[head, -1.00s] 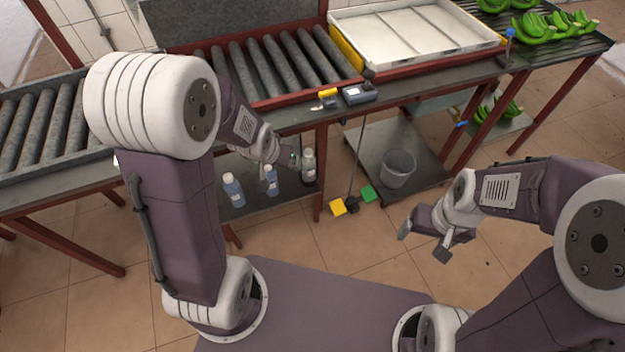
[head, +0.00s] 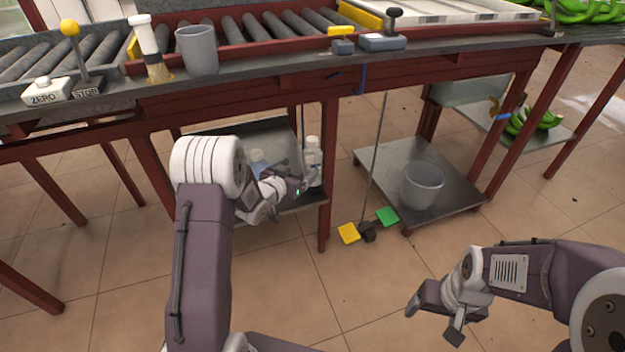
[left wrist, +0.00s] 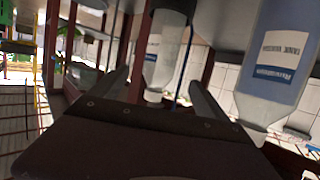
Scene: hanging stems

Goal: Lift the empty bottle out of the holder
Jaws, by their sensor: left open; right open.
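A pale, clear-looking bottle (head: 312,155) with a white label stands under the bench, above the lower shelf; it looks empty. My left gripper (head: 300,187) is open just in front of and below it. In the left wrist view, which is upside down, the pale bottle (left wrist: 168,50) shows between the two spread fingers of my left gripper (left wrist: 163,88), with no visible contact. A larger-looking bluish bottle (left wrist: 278,60) is at the right there. A blue bottle (head: 257,163) shows partly behind my left arm. The holder cannot be made out. My right gripper (head: 434,320) is open and empty above the floor.
The roller bench (head: 270,75) overhangs the bottles, and its red leg (head: 324,215) stands close by on the right. Yellow (head: 348,234) and green (head: 387,217) pedals are on the floor. Open floor lies in front.

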